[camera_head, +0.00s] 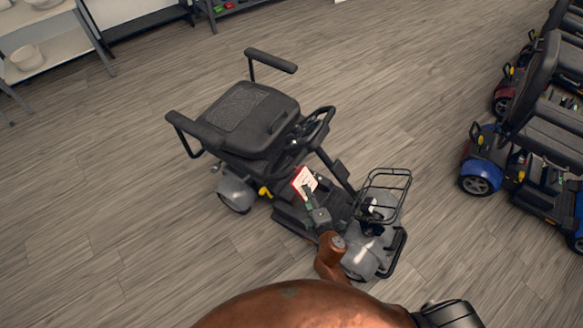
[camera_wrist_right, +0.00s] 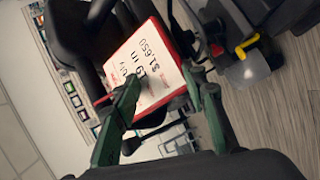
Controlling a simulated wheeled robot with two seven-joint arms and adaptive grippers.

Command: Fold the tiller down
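A grey and black scooter stands on the wood floor in the head view. Its tiller (camera_head: 334,168) leans up and back from the front, with the black handlebar (camera_head: 320,124) close to the front edge of the seat (camera_head: 250,118). My right gripper (camera_head: 307,190) is over the foot deck, beside the tiller and below the handlebar. In the right wrist view its two green fingers (camera_wrist_right: 162,78) are spread apart. A red-edged white price card (camera_wrist_right: 145,65) shows between and beyond them; I cannot tell whether they touch it. My left gripper is not in view.
A wire basket (camera_head: 386,190) sits at the scooter's front. A yellow lever (camera_head: 265,191) is by the rear wheel. More scooters (camera_head: 530,140) stand in a row at the right. Shelves (camera_head: 55,48) line the back left. The floor around the scooter is open.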

